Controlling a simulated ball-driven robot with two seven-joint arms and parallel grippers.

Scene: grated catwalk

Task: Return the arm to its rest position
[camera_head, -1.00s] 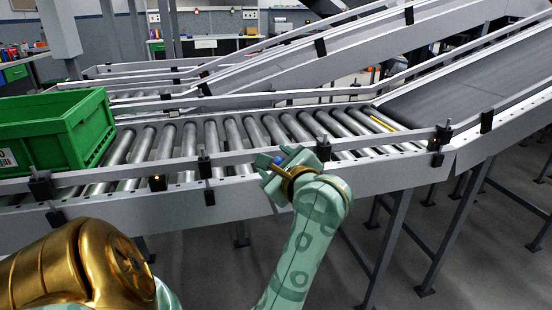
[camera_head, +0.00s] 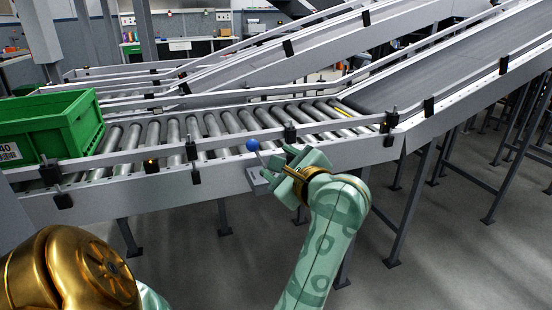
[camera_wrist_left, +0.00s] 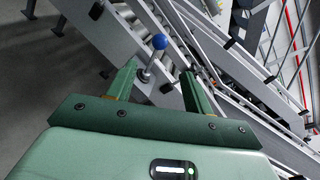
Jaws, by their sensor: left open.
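My left gripper (camera_head: 274,168) is open at the near side rail of the roller conveyor, at the end of my pale green arm. It also shows in the wrist view (camera_wrist_left: 158,72), with its two fingers apart. A lever with a blue ball knob (camera_head: 252,145) stands on a small grey mount at the rail, just left of the fingertips in the head view. In the wrist view the knob (camera_wrist_left: 160,41) lies beyond the fingertips, and its stem shows in the gap between them. Nothing is gripped. My right gripper is not in view.
A green crate (camera_head: 72,118) sits on the conveyor rollers (camera_head: 215,125) at the left. A dark belt ramp (camera_head: 420,85) rises at the right. Conveyor legs (camera_head: 408,205) stand below the rail. The grey floor (camera_head: 440,270) at lower right is clear.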

